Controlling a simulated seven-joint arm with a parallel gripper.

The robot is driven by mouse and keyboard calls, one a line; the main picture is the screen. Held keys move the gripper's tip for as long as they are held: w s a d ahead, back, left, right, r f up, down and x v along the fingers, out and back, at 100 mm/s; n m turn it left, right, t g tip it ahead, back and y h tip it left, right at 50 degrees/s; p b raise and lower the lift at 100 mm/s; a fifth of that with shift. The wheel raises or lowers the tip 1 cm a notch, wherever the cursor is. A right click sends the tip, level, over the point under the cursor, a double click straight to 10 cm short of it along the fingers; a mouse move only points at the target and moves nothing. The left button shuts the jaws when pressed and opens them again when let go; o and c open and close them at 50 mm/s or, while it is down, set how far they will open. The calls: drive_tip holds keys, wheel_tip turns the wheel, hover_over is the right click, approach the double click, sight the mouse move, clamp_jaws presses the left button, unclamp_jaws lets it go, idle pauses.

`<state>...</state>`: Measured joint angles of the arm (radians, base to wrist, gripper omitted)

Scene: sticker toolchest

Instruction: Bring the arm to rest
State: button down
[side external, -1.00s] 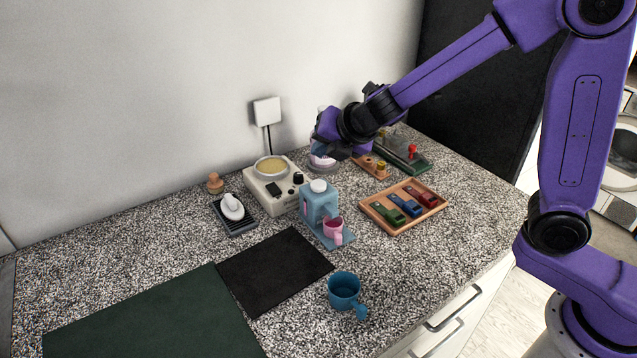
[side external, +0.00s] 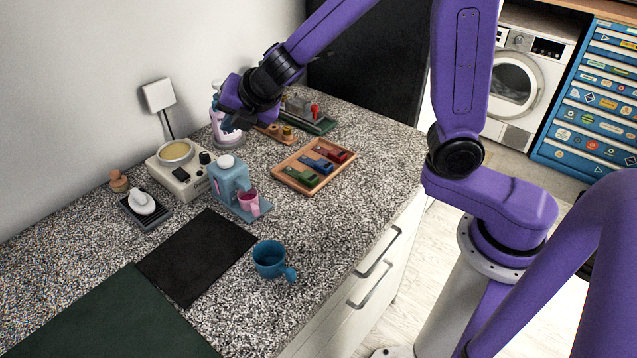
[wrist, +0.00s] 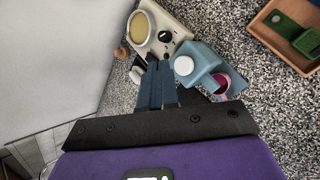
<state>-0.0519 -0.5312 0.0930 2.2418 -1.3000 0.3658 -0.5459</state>
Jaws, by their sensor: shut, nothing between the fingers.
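My gripper (wrist: 160,66) is shut and empty in the wrist view, its dark blue fingers together. In the side view my purple gripper body hangs above the back of the counter, in front of a white and pink bottle (side external: 216,122), hiding part of it; the fingertips are hard to make out there. In the wrist view the fingers overlap the picture of the cream device (wrist: 160,34) and the light-blue machine (wrist: 205,62). I cannot see contact with either.
A black mat (side external: 195,255) lies flat.

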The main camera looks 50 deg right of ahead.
drive_tip(key=s+d+f+m+g, duration=0.1)
drive_tip(key=s+d+m+g, duration=0.2)
drive_tip(key=s, duration=0.8)
drive_tip(key=s+d+m+g, duration=0.2)
drive_tip(key=s+d+m, duration=0.2)
drive_tip(key=s, duration=0.7)
drive_tip(key=s+d+f+m+g, duration=0.1)
drive_tip(key=s+d+m+g, duration=0.2)
drive_tip(key=s+m, duration=0.3)
drive_tip(key=s+d, duration=0.1)
drive_tip(key=s, duration=0.4)
drive_tip(key=shift+f+m+g, duration=0.3)
drive_tip(key=shift+f, duration=0.05)
